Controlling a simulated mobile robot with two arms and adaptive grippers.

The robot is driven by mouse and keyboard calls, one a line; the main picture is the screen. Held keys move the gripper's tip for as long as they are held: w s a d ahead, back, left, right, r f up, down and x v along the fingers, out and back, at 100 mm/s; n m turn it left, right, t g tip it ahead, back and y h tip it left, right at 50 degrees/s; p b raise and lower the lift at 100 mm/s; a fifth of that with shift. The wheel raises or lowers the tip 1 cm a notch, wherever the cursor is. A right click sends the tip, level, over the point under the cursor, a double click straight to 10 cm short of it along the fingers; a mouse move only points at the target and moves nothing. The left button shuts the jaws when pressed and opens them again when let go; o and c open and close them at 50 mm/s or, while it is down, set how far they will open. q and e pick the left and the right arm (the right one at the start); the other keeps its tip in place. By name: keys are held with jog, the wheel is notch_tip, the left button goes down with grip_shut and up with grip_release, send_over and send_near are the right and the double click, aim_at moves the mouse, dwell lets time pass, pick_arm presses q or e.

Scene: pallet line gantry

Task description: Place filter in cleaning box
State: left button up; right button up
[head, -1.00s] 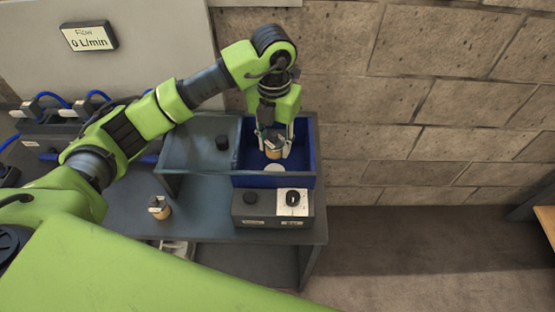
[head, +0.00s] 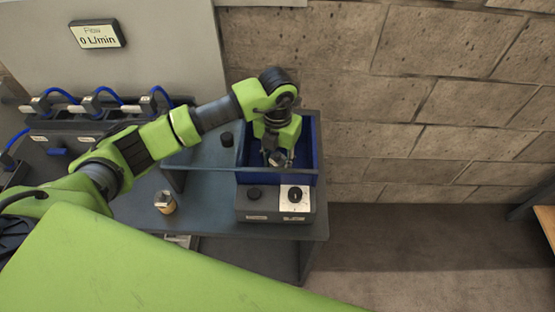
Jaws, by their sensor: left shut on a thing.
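The blue-walled cleaning box (head: 313,150) stands at the right end of the dark table, behind a control unit with two knobs. My left gripper (head: 277,160) points down inside this box. It is shut on a small metallic filter (head: 277,159), which shows only in part between the fingers. The box's front wall hides the lower part of the filter, so I cannot tell whether it touches the floor. A second, similar filter (head: 164,203) with a tan lower part stands upright on the table to the left. My right gripper is not in view.
The control unit (head: 275,204) has a black knob and a dial on a white plate. Blue hoses and fittings (head: 100,104) line the table's back left. A display (head: 97,35) reads 0 L/min.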

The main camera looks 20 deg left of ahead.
aim_at(278, 153)
pick_arm(q)
jog(key=o, duration=1.2)
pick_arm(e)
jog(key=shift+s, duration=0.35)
pick_arm(q)
jog(key=shift+r+p, duration=0.2)
jog(key=shift+p, duration=0.1)
jog(key=shift+r, duration=0.3)
notch_tip(278, 153, up, 11)
jog(key=b, duration=0.3)
jog(key=shift+r, duration=0.2)
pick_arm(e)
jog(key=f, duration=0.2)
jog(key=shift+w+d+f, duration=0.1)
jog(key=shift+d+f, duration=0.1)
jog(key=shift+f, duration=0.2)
